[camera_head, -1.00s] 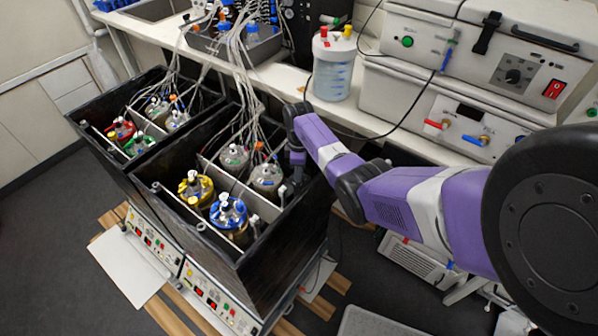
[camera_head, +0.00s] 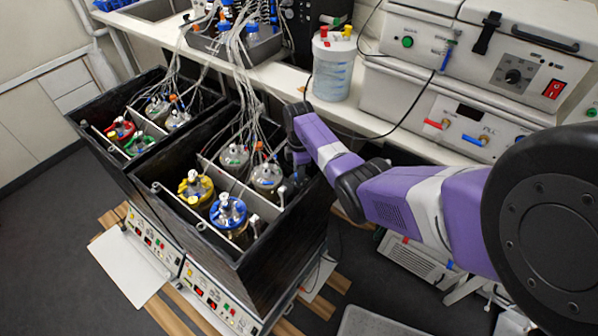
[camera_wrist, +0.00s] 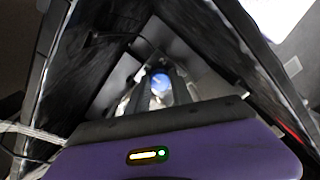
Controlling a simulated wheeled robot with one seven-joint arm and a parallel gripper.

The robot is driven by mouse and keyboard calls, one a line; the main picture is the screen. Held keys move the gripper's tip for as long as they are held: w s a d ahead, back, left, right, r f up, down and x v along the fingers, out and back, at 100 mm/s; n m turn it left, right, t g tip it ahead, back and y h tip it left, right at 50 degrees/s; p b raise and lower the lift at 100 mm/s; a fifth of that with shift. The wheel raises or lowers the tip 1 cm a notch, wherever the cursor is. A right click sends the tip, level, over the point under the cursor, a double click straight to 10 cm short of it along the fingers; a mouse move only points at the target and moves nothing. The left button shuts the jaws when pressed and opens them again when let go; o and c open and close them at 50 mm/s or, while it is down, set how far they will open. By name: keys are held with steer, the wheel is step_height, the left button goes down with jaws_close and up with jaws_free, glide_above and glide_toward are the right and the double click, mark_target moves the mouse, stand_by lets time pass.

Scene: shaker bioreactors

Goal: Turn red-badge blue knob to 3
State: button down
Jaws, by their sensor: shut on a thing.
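My gripper (camera_head: 298,160) reaches down at the right inner corner of the front black shaker box (camera_head: 232,262), beside the clear-lidded vessels. In the wrist view, the fingers (camera_wrist: 160,92) point into a dark space between black walls and are closed around a small round blue knob (camera_wrist: 159,82) with a pale mark on it. The fingers partly hide the knob. In the head view my arm hides the grip point. No red badge can be made out in either view.
The box holds a yellow-topped vessel (camera_head: 195,187), a blue-topped vessel (camera_head: 229,212) and clear ones, with tubes above. Another box with red and green tops stands to the left. A white bench (camera_head: 385,128) carries a liquid bottle (camera_head: 333,66) and instruments with red and blue valve handles.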

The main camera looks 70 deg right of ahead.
steer(key=shift+w+r, duration=0.1)
steer(key=c, duration=1.1)
jaws_free()
steer(key=shift+c, duration=0.2)
steer(key=shift+r, duration=3.85)
